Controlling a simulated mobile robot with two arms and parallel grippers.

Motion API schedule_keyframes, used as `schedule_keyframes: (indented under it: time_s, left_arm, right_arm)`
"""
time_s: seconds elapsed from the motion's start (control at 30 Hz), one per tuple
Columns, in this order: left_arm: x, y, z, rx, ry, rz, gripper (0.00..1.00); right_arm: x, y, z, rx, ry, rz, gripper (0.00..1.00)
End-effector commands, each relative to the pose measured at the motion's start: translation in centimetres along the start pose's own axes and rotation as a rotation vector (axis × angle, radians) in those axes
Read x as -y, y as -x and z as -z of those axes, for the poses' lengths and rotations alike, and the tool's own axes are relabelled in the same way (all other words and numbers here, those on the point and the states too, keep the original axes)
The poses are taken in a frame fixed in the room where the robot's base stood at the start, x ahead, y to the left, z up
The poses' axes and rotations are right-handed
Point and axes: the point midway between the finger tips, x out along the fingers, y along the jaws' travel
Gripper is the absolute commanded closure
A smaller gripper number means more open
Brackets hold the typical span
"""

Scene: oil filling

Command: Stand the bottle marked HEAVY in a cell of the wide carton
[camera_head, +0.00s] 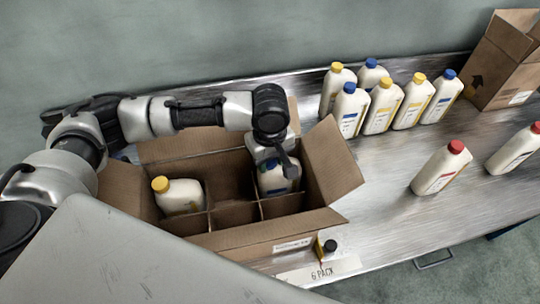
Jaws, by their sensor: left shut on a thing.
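The wide carton (240,240) stands open on the metal table, with flaps spread and dividers making cells. My left gripper (281,164) points down over the carton's right side, shut on a white bottle with a blue cap (273,181). That bottle is upright inside the carton's right part; its base is hidden by divider and walls, so I cannot tell whether it rests on the floor. A yellow-capped white bottle (180,197) stands in a left cell. I cannot read HEAVY on any label. My right gripper is out of view.
Several white bottles with blue or yellow caps (382,108) stand at the back. Two red-capped bottles (440,170) stand at the right. Another carton (503,60) is at the far right. A small dark-capped container (325,247) and a "6 PACK" label (318,272) are in front.

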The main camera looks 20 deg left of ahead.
Motion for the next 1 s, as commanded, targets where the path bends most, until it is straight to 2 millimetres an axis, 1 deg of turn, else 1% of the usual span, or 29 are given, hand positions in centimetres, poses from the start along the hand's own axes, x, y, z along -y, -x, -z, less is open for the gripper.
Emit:
schedule_keyframes:
  time_s: [0.57,0.6,0.67,0.7,0.77,1.0]
  left_arm:
    - [-0.1,-1.3,0.0,0.000,-0.001,-0.005,1.00]
    - [-0.1,-1.3,0.0,-0.001,-0.001,-0.005,0.55]
    - [-0.1,-1.3,0.0,-0.001,-0.001,-0.005,0.46]
    - [-0.1,-1.3,0.0,-0.001,-0.001,-0.004,0.40]
    - [-0.1,-1.3,0.0,0.000,-0.001,-0.003,0.31]
    - [0.1,-1.6,0.0,0.001,0.000,0.003,0.31]
  right_arm:
    - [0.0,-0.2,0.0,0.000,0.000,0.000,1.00]
    - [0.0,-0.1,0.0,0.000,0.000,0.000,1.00]
    - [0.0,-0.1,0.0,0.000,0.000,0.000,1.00]
    - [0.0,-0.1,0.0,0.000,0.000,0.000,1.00]
    - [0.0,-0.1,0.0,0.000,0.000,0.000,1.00]
    - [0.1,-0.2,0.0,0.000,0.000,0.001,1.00]
